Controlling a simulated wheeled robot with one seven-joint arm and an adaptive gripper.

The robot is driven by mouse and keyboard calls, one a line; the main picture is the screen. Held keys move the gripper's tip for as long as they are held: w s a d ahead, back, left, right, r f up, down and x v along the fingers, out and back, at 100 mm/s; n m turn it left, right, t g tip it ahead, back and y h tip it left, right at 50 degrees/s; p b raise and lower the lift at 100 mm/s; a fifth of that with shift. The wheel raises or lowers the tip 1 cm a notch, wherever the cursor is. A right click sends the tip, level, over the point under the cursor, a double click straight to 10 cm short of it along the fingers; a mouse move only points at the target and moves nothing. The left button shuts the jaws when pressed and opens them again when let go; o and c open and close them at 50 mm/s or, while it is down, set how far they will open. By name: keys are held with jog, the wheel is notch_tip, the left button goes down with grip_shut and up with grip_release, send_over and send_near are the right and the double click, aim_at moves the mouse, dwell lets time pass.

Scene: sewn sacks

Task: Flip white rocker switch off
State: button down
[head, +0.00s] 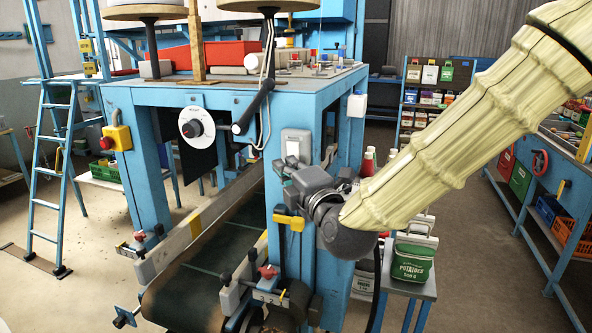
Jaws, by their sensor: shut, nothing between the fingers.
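The white rocker switch (293,149) sits in a pale grey plate on the front corner post of the blue machine (272,105). Its rocker face shows, but I cannot tell which way it is tipped. My gripper (281,170) is shut and empty, with its fingertips close below the switch plate. My dark grey wrist and sleeved arm come in from the right. I cannot tell whether the fingertips touch the plate or post. Some of the post below the switch is hidden behind my gripper.
A lever with a black grip (253,110) and hanging cords is left of the switch. A yellow-handled fitting (290,222) is below my gripper. A conveyor belt (215,265) runs under the machine. A bench with a green potato sack (412,262) stands at right.

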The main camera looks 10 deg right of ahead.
aim_at(293, 153)
jog(key=shift+w+d+r+p, duration=0.1)
jog(key=shift+w+d+p, duration=0.15)
jog(key=shift+w, duration=0.6)
jog(key=shift+w+d+r+p, duration=0.15)
jog(key=shift+w+p, duration=0.2)
jog(key=shift+w, duration=0.55)
jog(key=shift+w+d+r+p, duration=0.1)
jog(key=shift+w+d+p, duration=0.15)
jog(key=shift+w, duration=0.6)
